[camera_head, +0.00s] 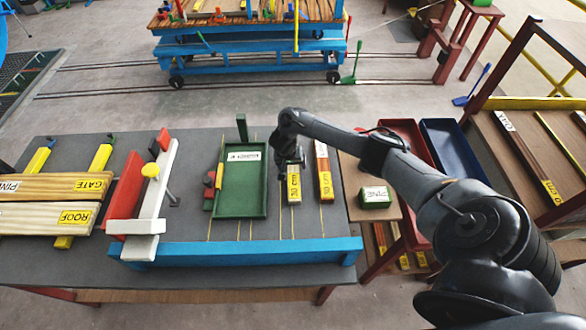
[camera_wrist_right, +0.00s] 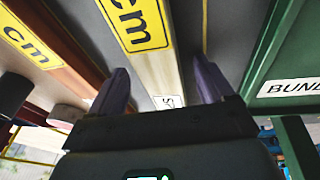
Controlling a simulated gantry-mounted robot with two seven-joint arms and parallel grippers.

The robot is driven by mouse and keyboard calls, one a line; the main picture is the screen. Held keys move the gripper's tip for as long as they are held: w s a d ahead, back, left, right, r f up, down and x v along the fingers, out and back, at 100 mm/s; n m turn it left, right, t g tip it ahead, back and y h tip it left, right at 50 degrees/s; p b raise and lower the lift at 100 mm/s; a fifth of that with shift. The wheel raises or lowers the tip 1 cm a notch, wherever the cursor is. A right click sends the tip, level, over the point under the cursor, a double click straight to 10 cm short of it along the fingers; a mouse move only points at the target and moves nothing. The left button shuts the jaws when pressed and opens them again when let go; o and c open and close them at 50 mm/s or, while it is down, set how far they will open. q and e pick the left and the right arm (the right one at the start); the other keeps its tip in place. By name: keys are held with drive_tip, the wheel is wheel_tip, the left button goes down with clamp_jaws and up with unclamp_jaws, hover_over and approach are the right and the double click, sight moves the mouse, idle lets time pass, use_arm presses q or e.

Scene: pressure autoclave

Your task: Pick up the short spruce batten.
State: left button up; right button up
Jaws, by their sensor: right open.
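A pale batten (camera_head: 295,199) with a yellow cm label lies on the grey bench, right of the green tray. It also shows in the right wrist view (camera_wrist_right: 160,72), where part of a white label starting with S is visible. My right gripper (camera_head: 288,172) is over the far part of this batten. In the right wrist view my right gripper (camera_wrist_right: 162,88) is open, with one finger on each side of the batten; whether the fingers touch it I cannot tell. My left gripper is not in view.
A reddish batten (camera_head: 324,170) with its own cm label lies just right. The green tray (camera_head: 240,205), labelled BUNDLE, is close on the left. A blue rail (camera_head: 235,251) runs along the bench's front.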

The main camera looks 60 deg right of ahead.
drive_tip(key=c, duration=1.3)
drive_tip(key=shift+o, duration=0.2)
drive_tip(key=shift+r, duration=0.2)
